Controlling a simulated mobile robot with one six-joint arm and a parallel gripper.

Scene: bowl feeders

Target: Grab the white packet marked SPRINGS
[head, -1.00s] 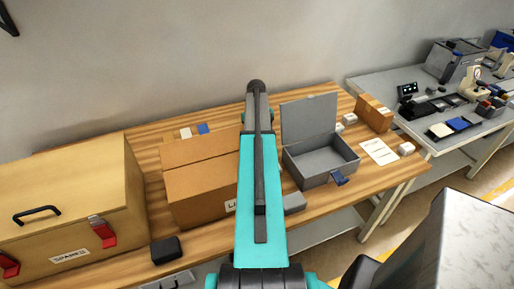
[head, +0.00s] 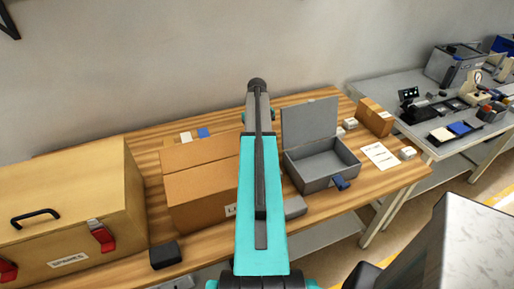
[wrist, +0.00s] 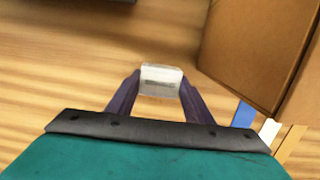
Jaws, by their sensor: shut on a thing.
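In the wrist view a white packet (wrist: 161,80) with a grey label band sits between the fingertips of my gripper (wrist: 160,84). The gripper is shut on it. The lettering on the packet is too small and blurred to read. Wood grain of the bench shows behind the packet; I cannot tell whether the packet touches the bench. In the head view my arm hides the gripper and the packet.
A brown cardboard box (head: 200,185) stands left of my arm, with white and blue items (head: 203,132) behind it. An open grey box (head: 322,170) is at right. A wooden case (head: 65,195) labelled SPARES fills the bench's left end.

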